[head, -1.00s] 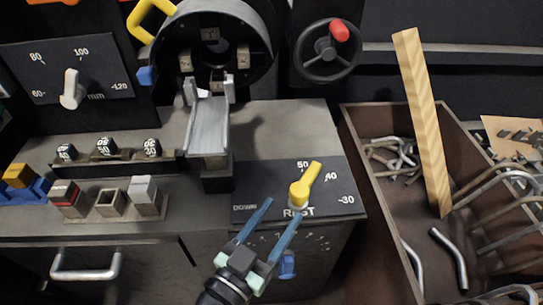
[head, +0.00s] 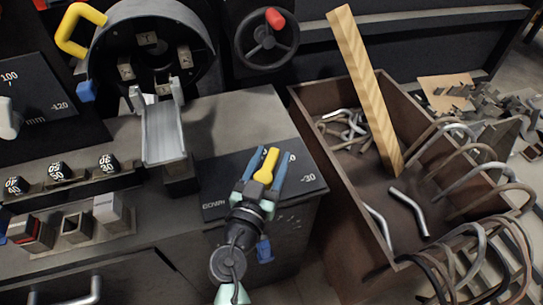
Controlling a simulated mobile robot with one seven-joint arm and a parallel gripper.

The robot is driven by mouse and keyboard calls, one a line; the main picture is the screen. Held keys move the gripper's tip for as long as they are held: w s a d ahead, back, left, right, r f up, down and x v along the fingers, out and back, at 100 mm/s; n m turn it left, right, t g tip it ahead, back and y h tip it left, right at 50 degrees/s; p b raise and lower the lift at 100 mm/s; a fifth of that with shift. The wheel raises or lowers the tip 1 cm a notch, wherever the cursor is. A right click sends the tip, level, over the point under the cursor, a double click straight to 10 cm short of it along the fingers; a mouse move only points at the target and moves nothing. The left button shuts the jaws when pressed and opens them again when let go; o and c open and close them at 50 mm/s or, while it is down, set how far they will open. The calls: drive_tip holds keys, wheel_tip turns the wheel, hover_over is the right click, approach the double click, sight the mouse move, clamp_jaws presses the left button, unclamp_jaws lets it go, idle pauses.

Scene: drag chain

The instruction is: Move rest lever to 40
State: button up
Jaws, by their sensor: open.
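The yellow rest lever (head: 267,165) sits on the dark dial plate (head: 225,180) at the front right of the machine, pointing up and slightly right. My gripper (head: 266,168) is open, with one blue finger on each side of the lever. I cannot tell whether either finger touches it. The "30" mark (head: 309,178) shows right of the gripper, and the "DOWN" mark (head: 215,205) shows at the left of the plate. The 40 and 50 marks cannot be read and seem hidden behind the fingers and lever. The lever's base is hidden by my gripper.
A metal rest channel (head: 163,133) stands left of the plate, below the round chuck (head: 150,45). A handwheel (head: 266,38) with a red knob is behind. A brown bin (head: 330,170) with bent rods and a wooden stick (head: 365,90) stands at the right.

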drive_tip(key=shift+w+d, duration=0.1)
drive_tip(key=shift+w, duration=0.1)
clamp_jaws()
idle(1.4)
